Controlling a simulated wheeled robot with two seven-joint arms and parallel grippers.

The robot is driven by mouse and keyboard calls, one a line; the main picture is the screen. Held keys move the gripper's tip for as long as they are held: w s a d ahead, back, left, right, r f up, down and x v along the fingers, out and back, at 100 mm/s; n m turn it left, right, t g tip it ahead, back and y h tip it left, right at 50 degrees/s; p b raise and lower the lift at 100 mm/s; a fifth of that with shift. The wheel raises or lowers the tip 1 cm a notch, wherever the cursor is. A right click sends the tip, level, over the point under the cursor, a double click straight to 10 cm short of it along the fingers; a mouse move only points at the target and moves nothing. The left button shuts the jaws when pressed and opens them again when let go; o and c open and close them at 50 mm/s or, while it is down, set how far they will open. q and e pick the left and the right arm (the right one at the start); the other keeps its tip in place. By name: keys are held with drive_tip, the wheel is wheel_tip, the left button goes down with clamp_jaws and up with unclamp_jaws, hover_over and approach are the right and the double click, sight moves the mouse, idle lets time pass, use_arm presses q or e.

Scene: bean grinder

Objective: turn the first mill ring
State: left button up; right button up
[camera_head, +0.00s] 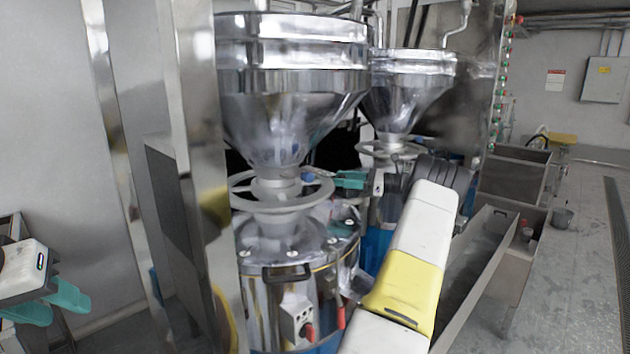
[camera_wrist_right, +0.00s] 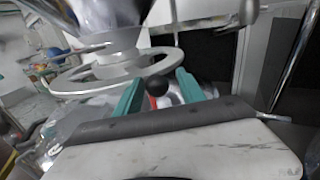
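The first mill (camera_head: 290,95) is the nearer steel machine with a large funnel hopper. Its grey spoked ring (camera_head: 240,202) circles the neck below the hopper, and it also shows in the right wrist view (camera_wrist_right: 75,86). My right gripper (camera_head: 348,180) is at the ring's right side, close to the rim. In the right wrist view its teal fingers (camera_wrist_right: 160,88) stand apart, with a black ball knob (camera_wrist_right: 157,86) showing between them. I cannot tell whether they touch the knob or rim. My left gripper (camera_head: 45,305) is open and empty at the far left.
A second mill (camera_head: 410,85) with its own ring stands behind to the right. A steel post (camera_head: 200,150) stands left of the first mill. A long steel trough (camera_head: 475,260) lies to the right, with open floor beyond.

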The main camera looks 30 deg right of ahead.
drive_tip(key=shift+w+a+f, duration=0.1)
drive_tip(key=shift+w+a, duration=0.1)
drive_tip(key=shift+a, duration=0.4)
drive_tip(key=shift+s+d, duration=0.15)
drive_tip(key=shift+d, duration=0.1)
drive_tip(key=v, duration=0.8)
drive_tip(key=shift+d, duration=0.15)
drive_tip(key=shift+s+d, duration=0.1)
drive_tip(key=shift+d, duration=0.05)
